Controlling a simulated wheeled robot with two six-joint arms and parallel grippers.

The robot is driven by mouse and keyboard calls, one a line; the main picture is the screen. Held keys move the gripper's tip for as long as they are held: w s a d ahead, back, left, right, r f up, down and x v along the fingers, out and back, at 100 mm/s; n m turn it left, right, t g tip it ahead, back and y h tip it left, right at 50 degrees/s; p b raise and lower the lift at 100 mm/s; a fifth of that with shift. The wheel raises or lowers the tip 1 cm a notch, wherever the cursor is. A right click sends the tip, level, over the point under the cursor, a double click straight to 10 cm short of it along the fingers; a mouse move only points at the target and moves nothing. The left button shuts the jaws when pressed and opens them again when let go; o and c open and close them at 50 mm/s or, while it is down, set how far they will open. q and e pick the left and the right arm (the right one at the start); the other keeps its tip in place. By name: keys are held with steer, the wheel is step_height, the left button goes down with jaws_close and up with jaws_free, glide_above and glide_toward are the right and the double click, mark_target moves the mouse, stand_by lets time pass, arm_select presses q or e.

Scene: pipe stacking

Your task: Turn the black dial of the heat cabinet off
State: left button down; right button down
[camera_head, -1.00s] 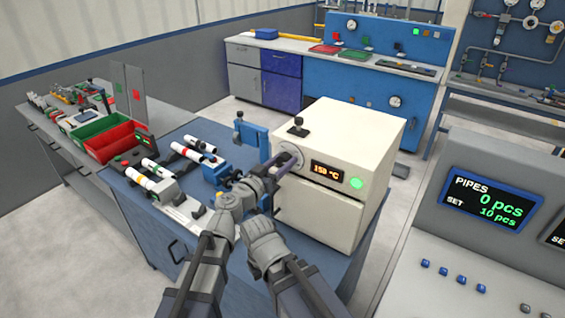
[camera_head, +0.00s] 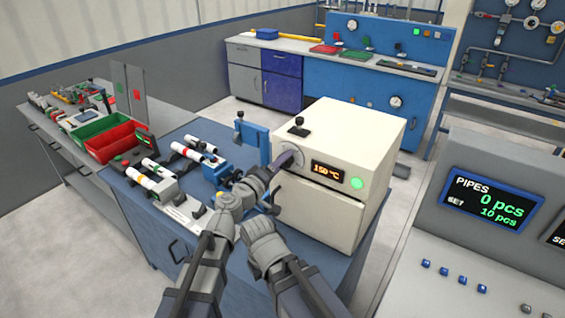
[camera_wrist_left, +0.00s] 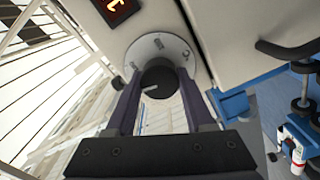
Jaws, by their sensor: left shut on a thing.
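The heat cabinet (camera_head: 315,214) is a cream box on the blue bench. Its orange display (camera_head: 328,171) reads 150 °C, and a green lamp (camera_head: 357,183) is lit beside it. My left gripper (camera_head: 288,158) is at the dial on the cabinet front and hides the knob in the head view. In the left wrist view, the black dial (camera_wrist_left: 158,80) sits on a round pale plate (camera_wrist_left: 150,49), between the two fingers of the left gripper, which is shut on it. The dial's light mark points to the lower left there. My right gripper does not show; only its arm does.
A blue bracket (camera_head: 255,140) stands left of the cabinet. White pipes (camera_head: 150,182) with coloured bands lie on holders further left, near red (camera_head: 108,142) and green bins. A console (camera_head: 490,205) showing 0 pcs stands at the right.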

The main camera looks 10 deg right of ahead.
arm_select(q)
steer(key=n, duration=0.6)
steer(key=shift+f, duration=0.1)
steer(key=n, duration=0.6)
steer(key=shift+n, duration=0.4)
steer(key=n, duration=0.6)
steer(key=shift+s+f, duration=0.1)
steer(key=n, duration=0.7)
steer(key=shift+d, duration=0.1)
steer(key=shift+c, duration=1.4)
jaws_free()
steer(key=shift+n, duration=0.3)
steer(key=shift+s, duration=0.1)
